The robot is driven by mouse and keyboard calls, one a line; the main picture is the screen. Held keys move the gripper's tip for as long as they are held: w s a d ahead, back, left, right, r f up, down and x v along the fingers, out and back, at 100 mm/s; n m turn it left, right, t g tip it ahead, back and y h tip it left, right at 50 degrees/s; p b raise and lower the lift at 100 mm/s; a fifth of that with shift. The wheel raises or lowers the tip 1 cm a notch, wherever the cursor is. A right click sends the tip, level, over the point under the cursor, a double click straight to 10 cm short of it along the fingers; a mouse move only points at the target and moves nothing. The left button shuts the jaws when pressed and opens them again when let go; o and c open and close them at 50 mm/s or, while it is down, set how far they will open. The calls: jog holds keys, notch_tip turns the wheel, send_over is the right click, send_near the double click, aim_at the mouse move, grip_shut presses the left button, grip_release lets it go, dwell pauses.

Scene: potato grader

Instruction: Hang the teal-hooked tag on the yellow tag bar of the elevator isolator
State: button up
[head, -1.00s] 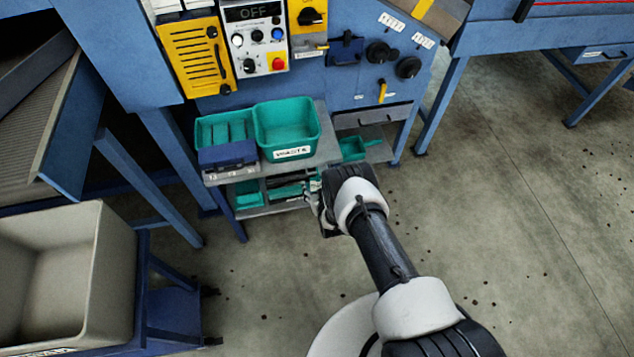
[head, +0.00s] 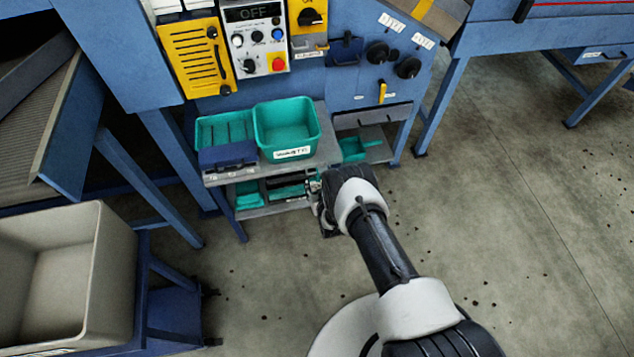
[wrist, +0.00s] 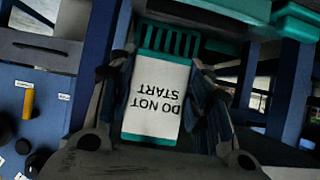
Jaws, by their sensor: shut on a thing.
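A white tag (wrist: 155,97) with teal edges and the words DO NOT START, upside down in the picture, is between the fingers of my gripper (wrist: 160,72) in the wrist view. My gripper is shut on it. A teal slatted part shows at the tag's top edge; I cannot tell whether it belongs to the tag. In the head view my gripper (head: 325,208) is beside the lower shelf, and the tag cannot be made out. A yellow isolator box (head: 298,18) with a black knob marked ON is on the blue panel.
A shelf unit (head: 328,150) carries a teal bin (head: 315,130) and a slotted teal tray (head: 202,132). A yellow handle (head: 382,92) and black knobs are on the panel. A grey crate (head: 110,270) stands at lower left.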

jog(key=shift+r+p, duration=0.8)
jog(key=shift+r, duration=0.3)
jog(key=s+d+p, duration=0.2)
jog(key=s+p, duration=0.2)
jog(key=s, duration=0.4)
jog(key=shift+s+d, duration=0.25)
jog(key=shift+s, duration=0.05)
dwell(0.5)
